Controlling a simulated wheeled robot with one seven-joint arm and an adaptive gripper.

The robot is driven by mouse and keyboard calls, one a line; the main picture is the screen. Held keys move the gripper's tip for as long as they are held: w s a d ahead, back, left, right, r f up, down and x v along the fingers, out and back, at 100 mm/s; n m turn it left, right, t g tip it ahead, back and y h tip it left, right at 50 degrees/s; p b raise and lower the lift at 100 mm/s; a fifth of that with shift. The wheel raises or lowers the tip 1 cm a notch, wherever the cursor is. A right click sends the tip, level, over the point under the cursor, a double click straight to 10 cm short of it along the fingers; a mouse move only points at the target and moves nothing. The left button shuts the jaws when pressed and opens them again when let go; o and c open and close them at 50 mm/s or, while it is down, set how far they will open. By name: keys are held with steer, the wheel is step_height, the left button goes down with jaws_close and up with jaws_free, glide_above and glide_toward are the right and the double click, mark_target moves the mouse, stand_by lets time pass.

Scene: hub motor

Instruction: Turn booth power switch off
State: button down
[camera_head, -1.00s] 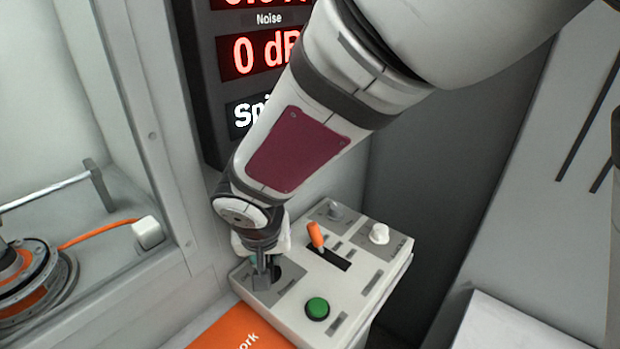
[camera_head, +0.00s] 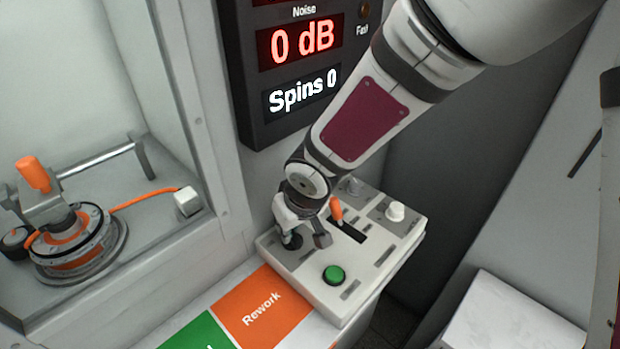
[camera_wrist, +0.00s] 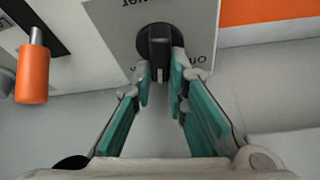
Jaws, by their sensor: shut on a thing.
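The pale control box (camera_head: 335,296) stands below the wall display. A black rotary knob (camera_wrist: 157,42) sits on a grey plate at the box's near left corner; the printing around it is partly hidden and reads upside down in the wrist view. My gripper (camera_head: 305,239) is down at this knob, and in the wrist view its teal-padded fingers (camera_wrist: 162,68) are on both sides of the knob, shut on it. No control carries a readable booth power label.
Close by on the box are an orange lever (camera_head: 336,210), a green button (camera_head: 334,275), a white knob (camera_head: 396,212) and a grey knob (camera_head: 352,187). The display (camera_head: 300,62) reads 0 dB and Spins 0. A motor rig (camera_head: 75,245) stands in the booth at left.

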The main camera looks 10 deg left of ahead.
steer(key=n+p, duration=0.1)
steer(key=p, duration=0.1)
steer(key=n+g+p, duration=0.1)
steer(key=n, duration=0.1)
steer(key=shift+s+r+y+p, duration=0.15)
steer(key=shift+r+y+p, duration=0.05)
steer(key=shift+y+p, duration=0.2)
steer(key=n+p, duration=0.2)
steer(key=shift+a+n+g+p, duration=0.1)
steer(key=shift+n+g+p, duration=0.2)
steer(key=shift+g, duration=0.1)
steer(key=n+g, duration=0.1)
steer(key=n, duration=0.2)
steer(key=shift+f+y+p, duration=0.2)
steer(key=shift+y+p, duration=0.1)
steer(key=shift+p, duration=0.1)
steer(key=shift+s+n+g, duration=0.1)
steer(key=shift+n+g, duration=0.5)
steer(key=shift+n, duration=0.8)
steer(key=c, duration=1.6)
jaws_free()
